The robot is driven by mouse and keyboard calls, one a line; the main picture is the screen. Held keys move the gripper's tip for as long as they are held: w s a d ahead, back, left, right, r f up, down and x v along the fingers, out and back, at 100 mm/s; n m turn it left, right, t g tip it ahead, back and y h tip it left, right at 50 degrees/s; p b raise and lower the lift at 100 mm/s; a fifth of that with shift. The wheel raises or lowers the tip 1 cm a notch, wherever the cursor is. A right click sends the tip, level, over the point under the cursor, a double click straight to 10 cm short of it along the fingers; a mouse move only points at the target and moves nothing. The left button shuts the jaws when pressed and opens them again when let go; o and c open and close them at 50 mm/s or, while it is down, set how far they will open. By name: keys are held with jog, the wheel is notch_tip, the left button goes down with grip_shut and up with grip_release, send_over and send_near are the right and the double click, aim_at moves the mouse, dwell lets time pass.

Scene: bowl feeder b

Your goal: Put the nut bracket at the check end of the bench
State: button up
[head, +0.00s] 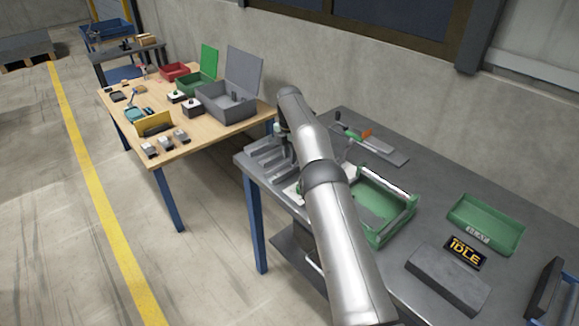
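My arm reaches from the bottom of the head view over the grey steel bench (415,165). My gripper (284,158) is low at the bench's left end, partly behind my arm. Its fingers are too small and covered to tell whether they are open or hold something. Grey stepped blocks (262,158) lie beside it at the left edge of the bench. I cannot make out the nut bracket with certainty. No label for a check end is readable; a dark sign reading IDLE (465,250) lies toward the right of the bench.
A green open bin (408,215) stands right of my arm, and a green tray (487,222) farther right. A grey block (447,280) lies in front of the sign. A grey plate with a green-and-orange tool (370,140) is behind. A cluttered wooden table (215,140) stands left across a gap.

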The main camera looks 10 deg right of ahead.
jog(key=s+r+m+p, duration=0.2)
jog(key=s+r+m, duration=0.1)
jog(key=r, duration=0.6)
jog(key=s+r+m+p, duration=0.2)
jog(key=s+r+m, duration=0.1)
jog(key=r, duration=0.6)
jog(key=s+r+m, duration=0.3)
jog(key=s, duration=0.3)
jog(key=s+r+m, duration=0.3)
jog(key=s, duration=0.4)
jog(key=s+f+m, duration=0.2)
jog(key=s+m, duration=0.2)
jog(key=s, duration=0.7)
jog(key=s+d+f+m, duration=0.1)
jog(key=s+f+m, duration=0.2)
jog(key=s, duration=0.8)
jog(key=s+d+f+m+t, duration=0.1)
jog(key=s+m, duration=0.4)
jog(key=s, duration=0.5)
jog(key=shift+s+f+m, duration=0.3)
jog(key=shift+s+f, duration=0.1)
jog(key=shift+f, duration=0.5)
jog(key=shift+d, duration=0.1)
